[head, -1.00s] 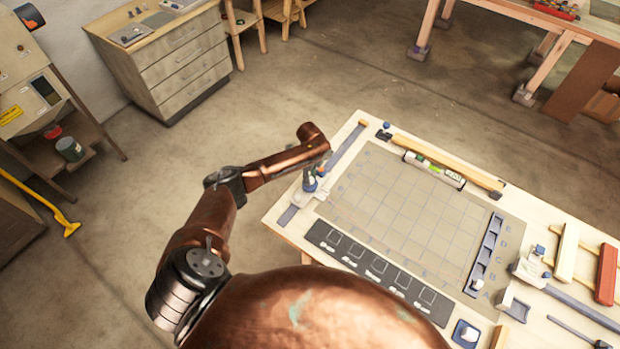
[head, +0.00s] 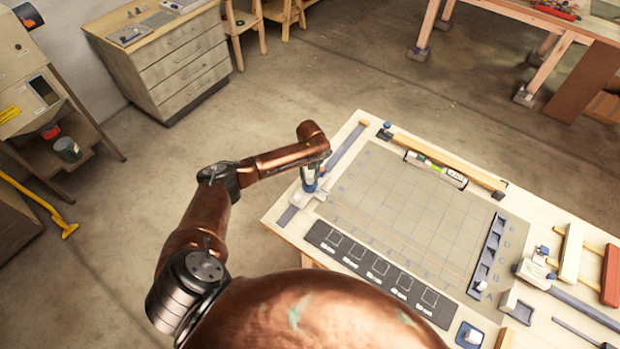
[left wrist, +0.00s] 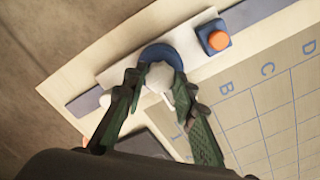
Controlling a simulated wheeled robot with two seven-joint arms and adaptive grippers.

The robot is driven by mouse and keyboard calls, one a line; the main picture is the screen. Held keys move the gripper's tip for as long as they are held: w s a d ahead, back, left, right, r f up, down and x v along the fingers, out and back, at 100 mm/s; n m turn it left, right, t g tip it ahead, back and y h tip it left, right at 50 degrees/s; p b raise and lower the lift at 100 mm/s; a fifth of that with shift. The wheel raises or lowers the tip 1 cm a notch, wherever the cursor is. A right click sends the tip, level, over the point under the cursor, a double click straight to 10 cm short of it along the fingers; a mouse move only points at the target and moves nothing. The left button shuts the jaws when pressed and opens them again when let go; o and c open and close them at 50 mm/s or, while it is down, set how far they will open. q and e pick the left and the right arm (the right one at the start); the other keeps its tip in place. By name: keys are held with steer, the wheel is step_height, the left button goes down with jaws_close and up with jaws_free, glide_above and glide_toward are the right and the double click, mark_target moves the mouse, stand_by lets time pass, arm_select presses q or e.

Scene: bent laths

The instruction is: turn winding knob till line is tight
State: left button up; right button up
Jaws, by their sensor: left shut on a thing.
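The winding knob (left wrist: 159,77) is a pale round piece above a blue collar (left wrist: 158,54) on a white block. My left gripper (left wrist: 168,90) has its dark green fingers on both sides of the knob, shut on it. In the head view my left gripper (head: 312,172) is over the white block (head: 307,198) at the board's left end, mostly hiding the knob. A faint thin line (head: 395,238) seems to cross the gridded board, but its tightness cannot be told. My right gripper is not in view.
A blue square with an orange button (left wrist: 218,39) is beside the knob. A second white block (head: 533,271) sits on the right rail. A level (head: 436,169), wooden bars and a row of dark label squares (head: 378,270) surround the grid. The grid is largely clear.

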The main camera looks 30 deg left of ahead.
mark_target(310, 179)
arm_select(q)
steer(key=shift+m, duration=0.5)
steer(key=o, duration=1.2)
steer(key=shift+c, duration=0.2)
steer(key=shift+r, duration=0.1)
step_height(310, 179, up, 12)
